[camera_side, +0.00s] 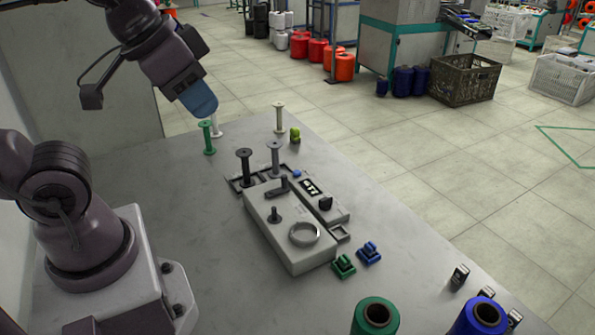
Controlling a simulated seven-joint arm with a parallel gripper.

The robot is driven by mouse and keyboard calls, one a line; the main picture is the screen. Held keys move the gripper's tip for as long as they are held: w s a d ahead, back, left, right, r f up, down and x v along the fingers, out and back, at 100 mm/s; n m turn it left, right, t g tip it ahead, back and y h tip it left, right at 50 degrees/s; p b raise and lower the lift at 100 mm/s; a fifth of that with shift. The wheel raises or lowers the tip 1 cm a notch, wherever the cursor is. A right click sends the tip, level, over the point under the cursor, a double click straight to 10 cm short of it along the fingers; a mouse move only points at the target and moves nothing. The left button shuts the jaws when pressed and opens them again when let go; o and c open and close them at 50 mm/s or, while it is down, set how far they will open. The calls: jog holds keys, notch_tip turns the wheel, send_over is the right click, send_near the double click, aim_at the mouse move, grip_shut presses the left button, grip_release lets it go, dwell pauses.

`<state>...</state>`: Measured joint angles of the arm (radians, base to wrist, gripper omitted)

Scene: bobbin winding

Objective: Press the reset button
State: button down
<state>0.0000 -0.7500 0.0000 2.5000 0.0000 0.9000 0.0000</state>
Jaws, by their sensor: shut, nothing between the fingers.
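A control box (337,213) with a small dark display (310,187) stands along the right side of the grey winding machine (290,250). A small blue button (297,173) shows at its far end, and a black knob or switch (326,203) sits at its near end. I cannot read any label, so which one is the reset button is not certain. My gripper (203,104) has blue fingers and is shut and empty. It hangs high above the back left of the table, well apart from the control box.
A green bobbin (207,137) and a pale bobbin (279,117) stand at the back. Dark and grey bobbins (245,166) stand in a tray behind the machine. Green and blue clips (344,266) and large thread spools (376,318) lie nearer.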

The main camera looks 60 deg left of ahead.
dwell(0.8)
jog(key=n+y, duration=0.5)
jog(key=n, duration=1.2)
send_over(295, 170)
notch_tip(295, 170, down, 21)
jog(key=shift+d, duration=0.1)
jog(key=shift+f, duration=0.1)
jog(key=shift+f, duration=4.4)
